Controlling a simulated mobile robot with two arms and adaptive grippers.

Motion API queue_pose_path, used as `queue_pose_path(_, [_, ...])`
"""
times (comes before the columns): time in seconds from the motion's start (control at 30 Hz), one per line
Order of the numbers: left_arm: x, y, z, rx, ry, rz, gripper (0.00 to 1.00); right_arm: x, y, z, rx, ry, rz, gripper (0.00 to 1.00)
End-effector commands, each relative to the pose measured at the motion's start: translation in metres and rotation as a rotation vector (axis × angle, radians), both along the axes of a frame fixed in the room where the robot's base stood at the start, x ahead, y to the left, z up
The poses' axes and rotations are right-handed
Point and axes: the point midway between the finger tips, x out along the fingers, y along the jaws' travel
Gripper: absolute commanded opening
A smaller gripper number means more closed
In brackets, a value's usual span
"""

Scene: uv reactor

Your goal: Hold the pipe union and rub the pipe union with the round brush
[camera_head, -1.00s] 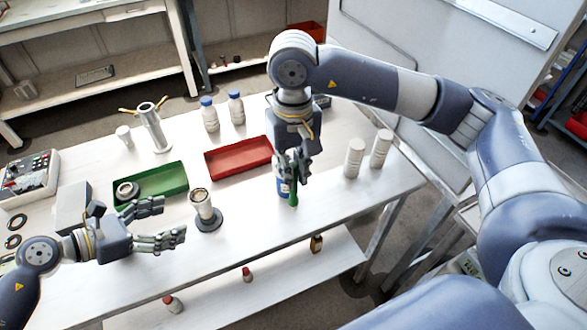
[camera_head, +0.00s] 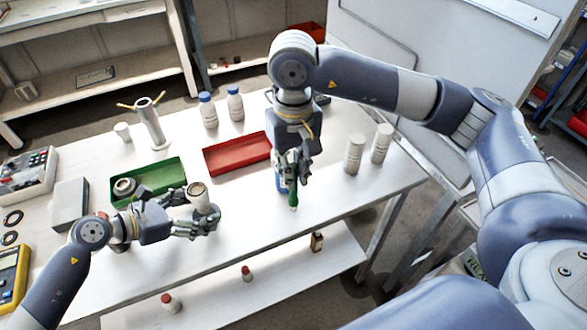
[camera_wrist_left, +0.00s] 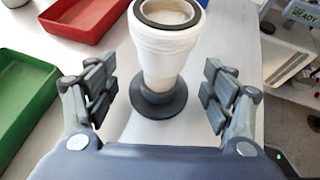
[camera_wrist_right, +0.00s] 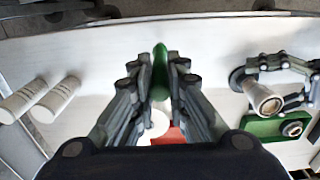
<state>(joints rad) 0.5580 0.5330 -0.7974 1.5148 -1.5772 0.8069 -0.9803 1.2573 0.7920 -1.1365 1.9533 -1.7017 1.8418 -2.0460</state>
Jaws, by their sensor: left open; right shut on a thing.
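A cream tapered fitting with a dark-rimmed open top, apparently the pipe union (camera_head: 200,193), stands upright on a dark round base (camera_wrist_left: 160,103). My left gripper (camera_head: 201,219) is open, with its fingers on both sides of the fitting. In the left wrist view, gaps show between the fitting and both fingers. My right gripper (camera_head: 290,172) is shut on a green-handled tool, apparently the round brush (camera_wrist_right: 160,75), over the table to the right of the fitting. The fingers hide much of the brush, and its bristles cannot be made out.
A blue item (camera_head: 281,184) is partly hidden behind my right gripper. Two white containers (camera_head: 355,153) stand to the right. The table front between the grippers is clear.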

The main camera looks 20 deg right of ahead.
Motion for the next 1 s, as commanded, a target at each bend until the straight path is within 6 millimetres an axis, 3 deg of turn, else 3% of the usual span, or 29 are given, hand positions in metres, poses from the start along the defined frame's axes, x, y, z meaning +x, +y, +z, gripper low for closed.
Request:
queue_pose_path(0.37, [0.0012,-0.0042,-0.0012,-0.001,0.0,0.0,0.76,0.0001,0.0001,-0.0018,0.0,0.0,0.0,0.0])
queue_pose_path(0.5, [0.0011,-0.004,-0.0013,-0.001,0.0,0.0,0.48,0.0001,0.0001,-0.0018,0.0,0.0,0.0,0.0])
queue_pose_path(0.53, [0.0011,-0.004,-0.0013,-0.001,0.0,0.0,0.46,0.0001,0.0001,-0.0018,0.0,0.0,0.0,0.0])
queue_pose_path(1.0, [0.001,-0.0038,-0.0019,0.0,0.0,0.0,0.45,0.0001,0.0001,-0.0019,0.0,0.0,0.0,0.0])
